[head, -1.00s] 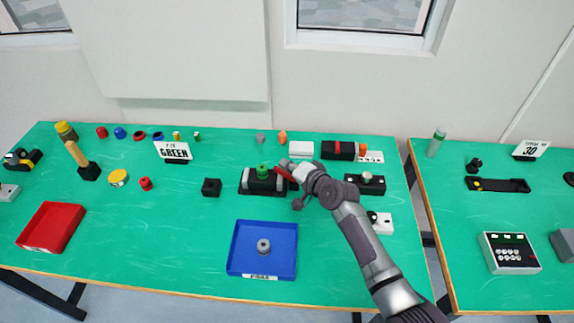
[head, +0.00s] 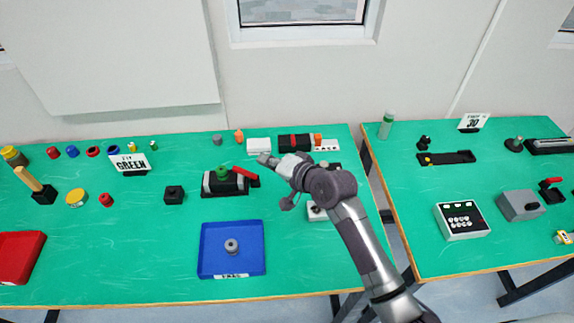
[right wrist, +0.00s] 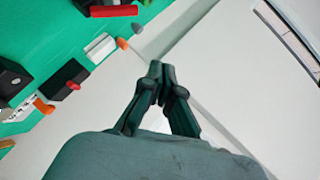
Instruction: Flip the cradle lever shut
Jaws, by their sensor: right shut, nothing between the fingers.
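The cradle (head: 225,188) is a dark block with pale ends near the middle of the bench, with a green round piece (head: 222,169) at its top. Its red lever (head: 246,176) slopes down to the right from the cradle's right side. The lever also shows at the top of the right wrist view (right wrist: 113,11). My right gripper (head: 265,158) is shut and empty, above and just right of the lever in the head view. In the wrist view its fingertips (right wrist: 161,70) are together and apart from the lever. My left gripper is not in view.
A white block (head: 258,146) and a black-and-red block (head: 296,141) stand behind the gripper. A blue tray (head: 207,255) holding a grey ring lies in front of the cradle. A small black block (head: 174,195) stands to its left.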

